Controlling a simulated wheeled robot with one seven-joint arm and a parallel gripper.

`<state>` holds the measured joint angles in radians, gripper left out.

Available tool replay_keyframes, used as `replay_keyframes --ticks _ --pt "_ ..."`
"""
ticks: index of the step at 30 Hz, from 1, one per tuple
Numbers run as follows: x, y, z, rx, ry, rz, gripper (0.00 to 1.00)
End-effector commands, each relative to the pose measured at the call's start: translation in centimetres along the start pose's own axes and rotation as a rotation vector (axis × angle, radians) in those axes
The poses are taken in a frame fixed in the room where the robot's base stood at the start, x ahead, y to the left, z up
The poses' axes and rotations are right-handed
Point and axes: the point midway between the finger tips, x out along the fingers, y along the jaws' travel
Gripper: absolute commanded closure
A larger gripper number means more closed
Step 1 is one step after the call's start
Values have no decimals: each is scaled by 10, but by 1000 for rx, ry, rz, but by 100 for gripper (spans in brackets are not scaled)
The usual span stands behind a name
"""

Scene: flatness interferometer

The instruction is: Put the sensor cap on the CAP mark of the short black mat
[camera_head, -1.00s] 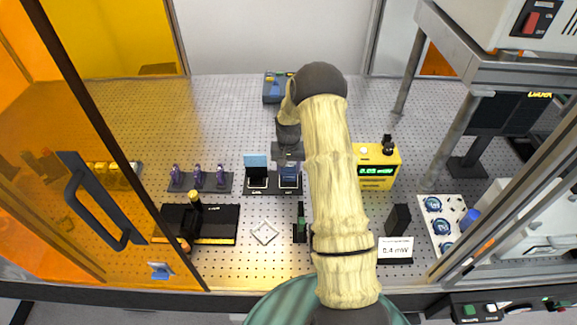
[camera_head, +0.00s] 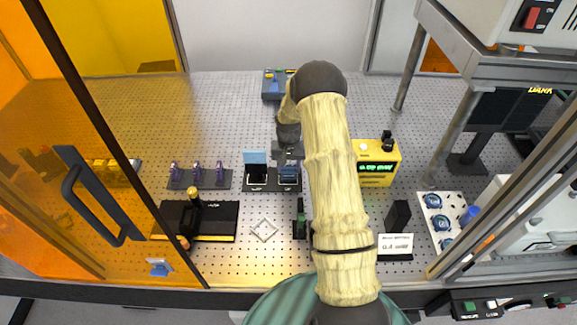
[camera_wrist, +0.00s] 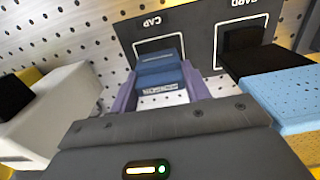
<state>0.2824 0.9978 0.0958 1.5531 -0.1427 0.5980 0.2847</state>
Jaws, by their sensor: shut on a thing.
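The sensor cap (camera_wrist: 160,72) is a small blue block between the purple fingers of my gripper (camera_wrist: 160,92) in the wrist view. My gripper is shut on it. The cap is over the white outline labelled CAP on the short black mat (camera_wrist: 198,40), with the label side of the outline showing beyond it. I cannot tell whether the cap touches the mat. In the head view the cap (camera_head: 289,173) shows at the right half of the mat (camera_head: 270,187), below my gripper (camera_head: 288,164). My arm hides part of the area to the right.
A light-blue card (camera_wrist: 288,95) in a black holder (camera_wrist: 248,52) stands beside the cap, on the CARD mark. A yellow meter (camera_head: 376,165) stands to the right. Purple-topped posts (camera_head: 197,177) stand left. Perforated board (camera_head: 225,110) behind is mostly clear.

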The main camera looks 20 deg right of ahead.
Motion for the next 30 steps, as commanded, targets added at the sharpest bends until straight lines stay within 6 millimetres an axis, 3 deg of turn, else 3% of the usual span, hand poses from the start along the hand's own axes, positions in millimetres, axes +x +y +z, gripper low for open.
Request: replay_keyframes --ticks 8,9,13,23,30 --pt "3 -2 0 -3 0 0 68" --pt "3 -2 0 -3 0 0 51" --pt "3 -1 0 -2 0 0 28" --pt "1 0 0 0 0 0 28" --pt "-11 0 0 -1 0 0 28"
